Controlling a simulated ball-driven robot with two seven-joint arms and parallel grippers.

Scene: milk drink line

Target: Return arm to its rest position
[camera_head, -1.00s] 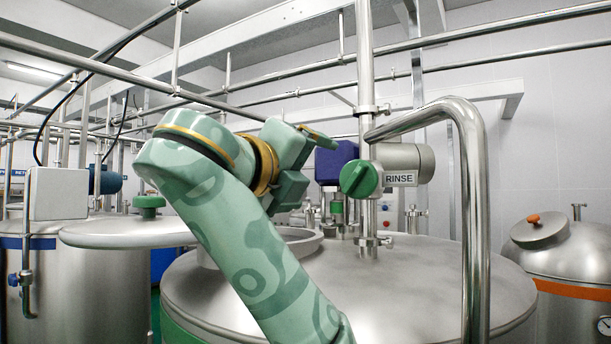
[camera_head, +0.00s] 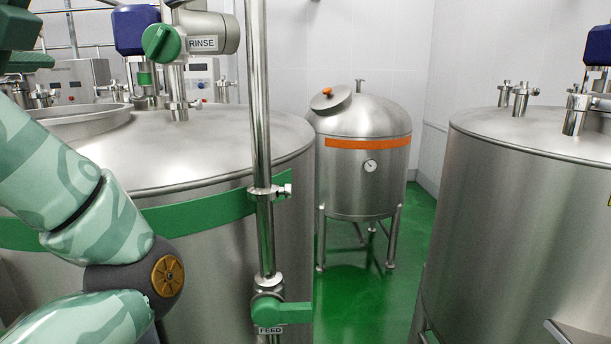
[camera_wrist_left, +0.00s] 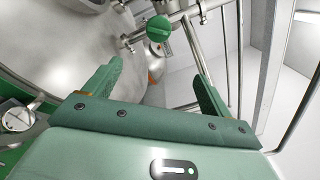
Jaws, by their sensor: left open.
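My left arm (camera_head: 45,165) comes in from the left in the head view, bent at a joint near the bottom left. Only dark green parts of its far end show at the top left corner, cut by the frame edge. In the left wrist view my left gripper (camera_wrist_left: 157,72) has its two fingers wide apart, with nothing between them. Beyond the fingers is a round green knob (camera_wrist_left: 158,28) on a pipe, apart from them. My right gripper is in neither view.
A large steel tank (camera_head: 230,150) with a green band stands by my arm. The RINSE valve's green knob (camera_head: 161,42) is above it. A pipe with a green FEED handle (camera_head: 281,311) stands in front. An orange-banded tank (camera_head: 365,185) and another steel tank (camera_head: 540,210) stand right, with green floor (camera_head: 365,300) between.

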